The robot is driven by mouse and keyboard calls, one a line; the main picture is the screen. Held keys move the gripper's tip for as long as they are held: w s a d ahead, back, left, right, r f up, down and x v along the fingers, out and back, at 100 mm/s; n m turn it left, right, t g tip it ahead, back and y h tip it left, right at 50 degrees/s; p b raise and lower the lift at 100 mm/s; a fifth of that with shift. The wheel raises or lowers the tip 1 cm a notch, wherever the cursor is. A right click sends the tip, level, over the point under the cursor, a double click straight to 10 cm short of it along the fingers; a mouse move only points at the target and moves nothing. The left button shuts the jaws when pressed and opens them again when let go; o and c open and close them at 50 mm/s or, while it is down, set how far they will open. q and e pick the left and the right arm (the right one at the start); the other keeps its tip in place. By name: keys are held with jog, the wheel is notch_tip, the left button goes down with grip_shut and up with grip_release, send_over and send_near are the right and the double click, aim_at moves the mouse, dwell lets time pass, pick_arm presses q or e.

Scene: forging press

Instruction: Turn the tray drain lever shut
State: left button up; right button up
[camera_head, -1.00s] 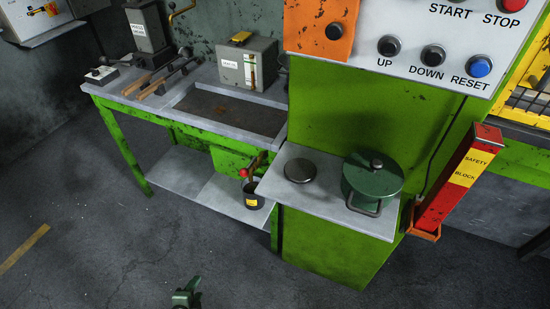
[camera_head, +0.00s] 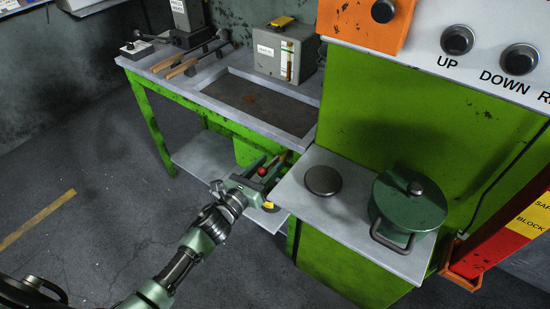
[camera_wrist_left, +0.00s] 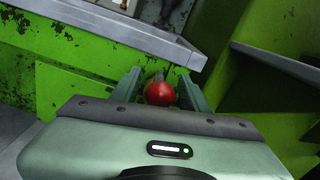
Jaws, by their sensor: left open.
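The drain lever's red ball knob (camera_head: 262,171) shows below the front edge of the bench's sunken tray (camera_head: 262,103). In the left wrist view the red knob (camera_wrist_left: 160,93) sits between the two fingers of my left gripper (camera_wrist_left: 158,88). My left gripper (camera_head: 266,170) is open around the knob, with a finger on each side. I cannot tell whether the fingers touch it. Most of the lever's arm is hidden behind the knob and gripper. My right gripper is not in view.
A small bucket (camera_head: 270,207) is mostly hidden behind my gripper, above the lower shelf (camera_head: 200,154). To the right, a side shelf (camera_head: 316,197) holds a round metal disc (camera_head: 323,180) and a green lidded pot (camera_head: 408,210). Tongs (camera_head: 188,62) lie on the bench.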

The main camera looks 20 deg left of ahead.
aim_at(274, 159)
pick_arm(q)
jog(key=shift+x, duration=1.55)
grip_shut()
